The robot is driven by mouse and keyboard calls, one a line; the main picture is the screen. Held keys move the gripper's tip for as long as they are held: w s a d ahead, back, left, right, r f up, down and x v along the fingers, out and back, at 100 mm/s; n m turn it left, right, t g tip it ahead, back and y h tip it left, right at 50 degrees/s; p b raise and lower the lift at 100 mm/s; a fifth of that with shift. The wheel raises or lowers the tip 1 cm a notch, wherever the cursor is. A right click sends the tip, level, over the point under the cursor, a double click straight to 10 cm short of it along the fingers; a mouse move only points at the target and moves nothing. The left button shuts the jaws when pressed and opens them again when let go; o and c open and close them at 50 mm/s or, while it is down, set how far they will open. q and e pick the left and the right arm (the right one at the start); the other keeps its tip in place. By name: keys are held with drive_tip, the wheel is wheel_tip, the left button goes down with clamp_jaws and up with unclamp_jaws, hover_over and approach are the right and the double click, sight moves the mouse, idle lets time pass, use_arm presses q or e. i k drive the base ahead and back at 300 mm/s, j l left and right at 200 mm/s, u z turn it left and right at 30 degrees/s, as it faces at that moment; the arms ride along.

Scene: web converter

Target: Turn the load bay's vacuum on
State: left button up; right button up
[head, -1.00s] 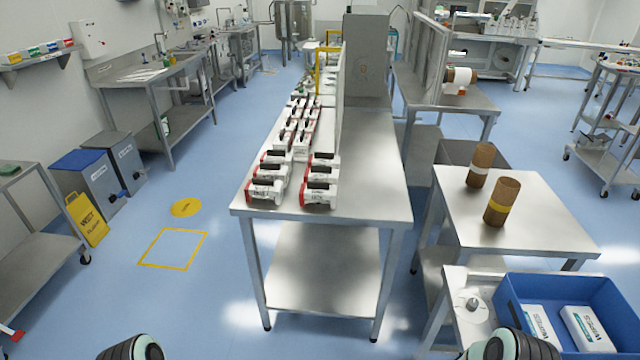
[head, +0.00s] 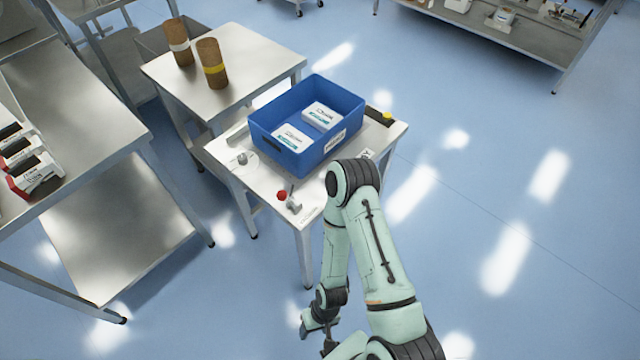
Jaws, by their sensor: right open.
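A small lever or valve with a red knob (head: 282,196) stands on the front corner of a small white-topped table (head: 312,205), perhaps the load bay; the labels there are too small to read. A grey round fitting (head: 242,158) sits on its left corner. A blue bin (head: 304,150) holding white packs stands on this table. My right gripper (head: 318,330) hangs low in front of the table, below the red knob and apart from it. It is open and looks empty; its fingers are small and partly hidden by my arm. My left gripper is out of view.
A yellow button (head: 387,115) on a black base is at the table's right corner. A steel table (head: 215,95) with two brown rolls stands behind. A steel bench (head: 85,130) with boxed items is at left. The blue floor at right is clear.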

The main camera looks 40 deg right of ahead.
sight(281, 195)
drive_tip(key=l+z, duration=0.2)
drive_tip(key=z, duration=0.15)
drive_tip(key=k+l+z, duration=0.1)
drive_tip(key=z, duration=0.25)
drive_tip(key=l, duration=0.1)
